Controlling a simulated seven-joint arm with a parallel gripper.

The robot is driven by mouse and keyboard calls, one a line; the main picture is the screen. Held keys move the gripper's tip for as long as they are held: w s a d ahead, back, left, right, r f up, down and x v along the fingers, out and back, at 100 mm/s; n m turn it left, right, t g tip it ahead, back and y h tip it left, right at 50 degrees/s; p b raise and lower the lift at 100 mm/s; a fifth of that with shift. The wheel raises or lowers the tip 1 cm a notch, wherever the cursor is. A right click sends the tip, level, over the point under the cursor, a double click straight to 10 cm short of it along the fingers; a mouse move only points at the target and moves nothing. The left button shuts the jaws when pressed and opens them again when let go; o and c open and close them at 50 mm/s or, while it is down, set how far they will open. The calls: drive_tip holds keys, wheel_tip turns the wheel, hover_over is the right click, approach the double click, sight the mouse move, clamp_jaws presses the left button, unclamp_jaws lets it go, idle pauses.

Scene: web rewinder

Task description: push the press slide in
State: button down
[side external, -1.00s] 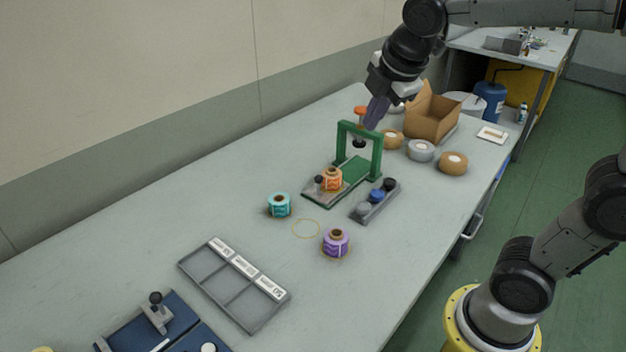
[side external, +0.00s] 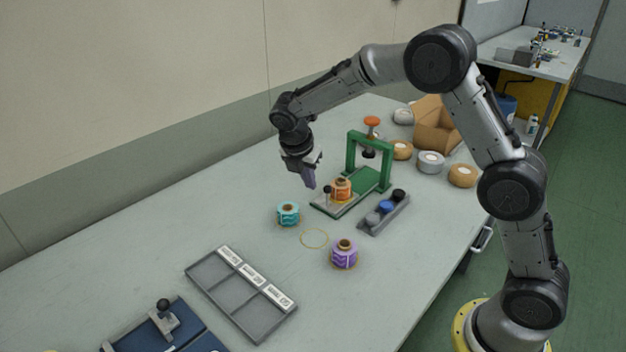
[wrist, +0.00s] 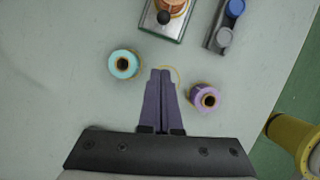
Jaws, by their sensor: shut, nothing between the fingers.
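The green press (side external: 368,160) stands on the table with a green base and an orange-topped plunger (side external: 371,122). Its grey slide (side external: 334,205) sticks out at the front, with a dark knob (side external: 327,189) and an orange spool (side external: 342,189) on it. In the wrist view the slide (wrist: 176,32), its knob (wrist: 163,17) and part of the spool show at the top edge. My gripper (side external: 310,184) is shut and empty, above the table in front and to the left of the slide, apart from it. The shut fingers also show in the wrist view (wrist: 161,75).
A teal spool (side external: 288,213) and a purple spool (side external: 344,254) stand near a thin yellow ring (side external: 314,238). A grey rack (side external: 384,212) holds dark, blue and grey pieces beside the press. A sectioned tray (side external: 240,294) lies in front. Tape rolls and a cardboard box (side external: 436,126) stand behind.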

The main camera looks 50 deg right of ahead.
drive_tip(key=x, duration=0.8)
drive_tip(key=shift+f, duration=0.2)
drive_tip(key=d, duration=0.2)
drive_tip(key=shift+w+d+r, duration=0.15)
drive_tip(key=shift+w+d, duration=0.1)
drive_tip(key=shift+w, duration=0.05)
drive_tip(key=shift+w+d, duration=0.2)
drive_tip(key=shift+d, duration=0.5)
drive_tip(key=d, duration=1.4)
drive_tip(key=shift+d, duration=0.2)
